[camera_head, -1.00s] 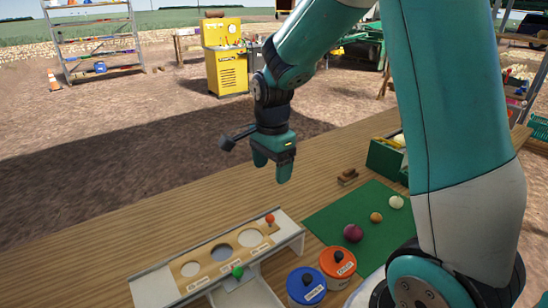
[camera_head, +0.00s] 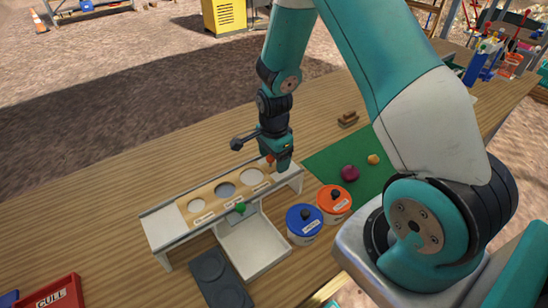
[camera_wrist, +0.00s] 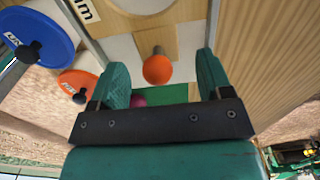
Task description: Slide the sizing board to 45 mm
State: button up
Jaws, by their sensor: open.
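The sizing board (camera_head: 210,208) is a flat wooden strip with three round holes and small labels, lying in a white raised frame (camera_head: 156,231). The labels are too small to read in the head view; in the wrist view one ends in "mm". An orange round knob (camera_wrist: 158,68) stands on the board's right end. My gripper (camera_head: 276,164) is low over that end, pointing down. In the wrist view my open gripper (camera_wrist: 163,72) has a finger on each side of the knob, with gaps showing.
A blue-lidded tub (camera_head: 303,222) and an orange-lidded tub (camera_head: 334,201) stand right of the frame. A red onion (camera_head: 350,173) and a yellow onion (camera_head: 374,160) lie on a green mat (camera_head: 325,164). A red CULL tray (camera_head: 52,296) is at front left.

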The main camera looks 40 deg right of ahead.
jog(key=shift+f, duration=0.6)
jog(key=c, duration=1.1)
jog(key=d, duration=0.8)
jog(key=shift+d, duration=0.1)
jog(key=o, duration=1.1)
jog(key=shift+r, duration=0.1)
